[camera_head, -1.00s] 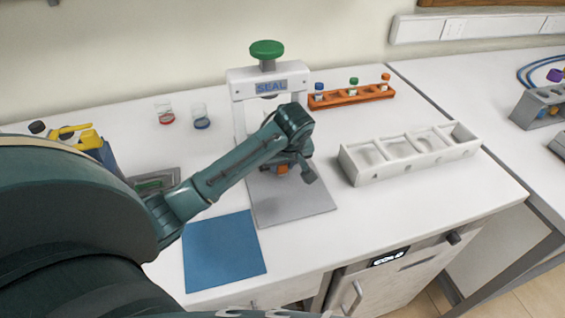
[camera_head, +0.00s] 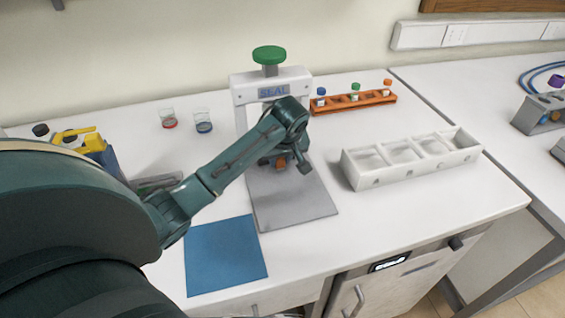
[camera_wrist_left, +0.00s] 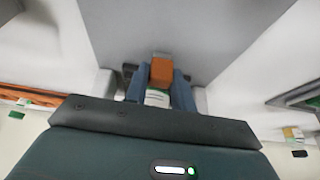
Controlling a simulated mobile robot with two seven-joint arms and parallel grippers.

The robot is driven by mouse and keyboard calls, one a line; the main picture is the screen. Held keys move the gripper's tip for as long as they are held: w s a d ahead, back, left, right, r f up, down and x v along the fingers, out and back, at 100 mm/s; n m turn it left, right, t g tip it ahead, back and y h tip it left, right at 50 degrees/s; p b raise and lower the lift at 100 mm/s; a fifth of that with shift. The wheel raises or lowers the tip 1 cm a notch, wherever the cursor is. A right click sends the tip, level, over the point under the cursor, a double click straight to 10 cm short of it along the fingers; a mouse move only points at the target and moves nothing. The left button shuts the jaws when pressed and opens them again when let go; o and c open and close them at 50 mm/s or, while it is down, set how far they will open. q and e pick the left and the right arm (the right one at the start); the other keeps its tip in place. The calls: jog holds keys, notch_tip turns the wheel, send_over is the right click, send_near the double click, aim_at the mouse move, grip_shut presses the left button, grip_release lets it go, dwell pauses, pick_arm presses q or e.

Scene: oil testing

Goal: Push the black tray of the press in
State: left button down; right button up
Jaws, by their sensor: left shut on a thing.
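The white press (camera_head: 300,76) has a green knob (camera_head: 268,54) and a SEAL sign, and stands at the back middle of the table. A flat grey plate (camera_head: 300,205) reaches forward from its foot. I cannot make out a separate black tray; my arm covers the press opening. My left gripper (camera_head: 283,166) is low in front of the opening, over the back of the plate. In the left wrist view it (camera_wrist_left: 161,88) is shut around a small piece with an orange top (camera_wrist_left: 161,69) and a white labelled body. My right gripper is not in view.
A blue mat (camera_head: 225,257) lies front left of the plate. A white compartment box (camera_head: 410,166) stands to the right. An orange rack (camera_head: 352,102) with several capped vials is behind, right of the press. Two small beakers (camera_head: 203,122) stand left. The front right of the table is clear.

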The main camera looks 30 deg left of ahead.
pick_arm(q)
jog(key=shift+w+a+r, duration=0.1)
jog(key=shift+a, duration=0.1)
jog(key=c, duration=1.2)
grip_release()
jog(key=shift+o, duration=0.2)
jog(key=v, duration=1.3)
jog(key=shift+d, duration=0.1)
